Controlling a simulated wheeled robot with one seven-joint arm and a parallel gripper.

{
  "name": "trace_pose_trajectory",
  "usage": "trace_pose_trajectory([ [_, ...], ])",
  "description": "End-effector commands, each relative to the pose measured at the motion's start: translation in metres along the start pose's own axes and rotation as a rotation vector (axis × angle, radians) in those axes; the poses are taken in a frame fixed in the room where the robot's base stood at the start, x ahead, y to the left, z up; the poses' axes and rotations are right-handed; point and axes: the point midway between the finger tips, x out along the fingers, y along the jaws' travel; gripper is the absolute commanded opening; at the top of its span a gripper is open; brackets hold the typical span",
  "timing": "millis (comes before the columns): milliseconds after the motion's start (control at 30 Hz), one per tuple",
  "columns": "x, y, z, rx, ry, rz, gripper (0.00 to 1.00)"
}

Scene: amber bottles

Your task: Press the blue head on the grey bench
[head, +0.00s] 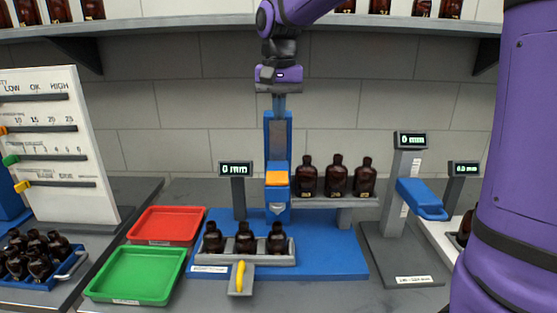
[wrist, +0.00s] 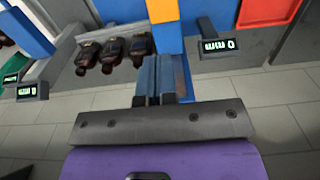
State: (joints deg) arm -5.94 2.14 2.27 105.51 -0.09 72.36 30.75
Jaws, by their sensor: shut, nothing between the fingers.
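The blue head (head: 277,191) has an orange pad (head: 277,177) on top and sits on a tall blue column (head: 275,135) over a blue base. My gripper (head: 279,115) points down above the pad with a clear gap, in front of the column. In the wrist view the shut, empty fingers (wrist: 160,88) show below the orange pad (wrist: 162,10), apart from it. A display (head: 236,169) left of the column reads 0 mm. A second blue part (head: 422,198) sticks out from a grey stand at the right, under another display reading 0 mm (head: 411,140).
Three amber bottles (head: 336,178) stand on a grey ledge right of the column. Three more (head: 245,238) stand in a grey holder in front. A red tray (head: 166,226) and a green tray (head: 136,273) lie left. A white board (head: 60,150) stands far left.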

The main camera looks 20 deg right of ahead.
Motion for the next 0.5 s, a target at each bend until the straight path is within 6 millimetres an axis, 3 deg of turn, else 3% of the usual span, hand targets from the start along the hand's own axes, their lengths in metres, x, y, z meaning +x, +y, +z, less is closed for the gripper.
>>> trace_pose_trajectory([
  [167,0.014,0.000,0.000,0.000,-0.002,0.001,0.00],
  [500,0.075,0.000,0.001,0.000,-0.003,0.002,0.00],
])
